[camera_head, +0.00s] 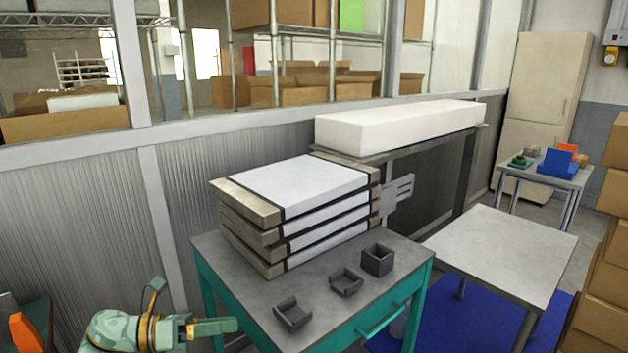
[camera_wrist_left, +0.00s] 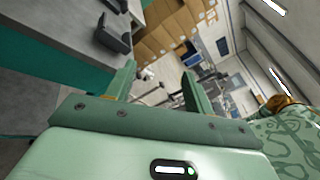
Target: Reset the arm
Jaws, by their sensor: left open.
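My left gripper (camera_head: 215,327) is in the lower left of the head view, off the left front side of the teal-framed table. In the left wrist view its two green fingers (camera_wrist_left: 158,85) stand apart, with nothing between them. The arm's patterned green cover shows at the lower right of that view. My right gripper is in neither view.
The grey-topped table (camera_head: 240,262) holds a stack of wrapped boards (camera_head: 300,215) and three dark bins (camera_head: 345,281). A bare light table (camera_head: 505,250) stands to the right. Cardboard boxes (camera_head: 606,275) line the right edge. The floor beside the teal table is partly hidden.

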